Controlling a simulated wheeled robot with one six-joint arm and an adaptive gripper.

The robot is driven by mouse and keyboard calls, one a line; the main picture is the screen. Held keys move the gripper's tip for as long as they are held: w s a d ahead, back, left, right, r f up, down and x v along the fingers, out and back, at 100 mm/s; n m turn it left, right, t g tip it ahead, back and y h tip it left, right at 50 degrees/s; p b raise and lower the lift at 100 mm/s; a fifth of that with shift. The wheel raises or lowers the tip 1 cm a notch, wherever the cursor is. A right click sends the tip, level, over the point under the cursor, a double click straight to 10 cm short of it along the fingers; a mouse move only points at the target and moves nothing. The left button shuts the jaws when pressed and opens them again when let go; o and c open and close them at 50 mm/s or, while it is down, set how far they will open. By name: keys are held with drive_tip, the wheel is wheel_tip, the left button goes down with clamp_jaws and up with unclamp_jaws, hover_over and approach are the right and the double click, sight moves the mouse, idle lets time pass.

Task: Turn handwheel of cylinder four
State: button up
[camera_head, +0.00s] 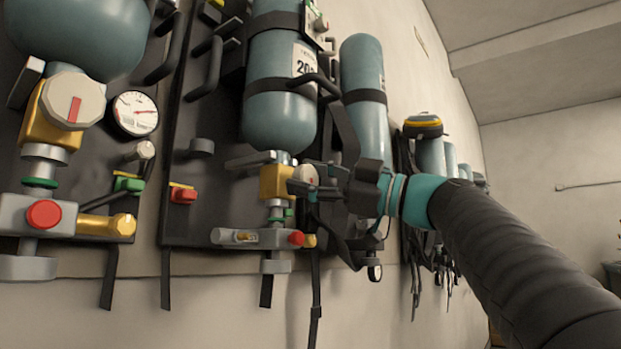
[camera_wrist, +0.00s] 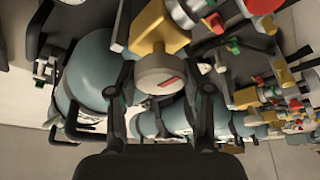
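A round pale handwheel with a red mark (camera_wrist: 158,76) sits on a yellow valve body (camera_wrist: 160,28) in the wrist view. The two fingers of my gripper (camera_wrist: 160,80) stand apart on either side of it; I cannot tell whether they touch its rim. In the head view my gripper (camera_head: 318,181) is at the valve below a teal cylinder (camera_head: 280,118), and its fingers partly hide the handwheel (camera_head: 311,171). No number four is readable, so I cannot tell which cylinder is four.
A nearer set at left has its own handwheel (camera_head: 73,100), a gauge (camera_head: 135,113) and a red knob (camera_head: 44,214). Another cylinder (camera_head: 362,75) stands just behind my gripper, with more sets farther along the wall. Straps (camera_head: 316,290) hang below. Open room lies to the right.

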drive_tip(key=shift+c, duration=1)
drive_tip(key=shift+f+m+b, duration=0.1)
drive_tip(key=shift+m+b, duration=0.2)
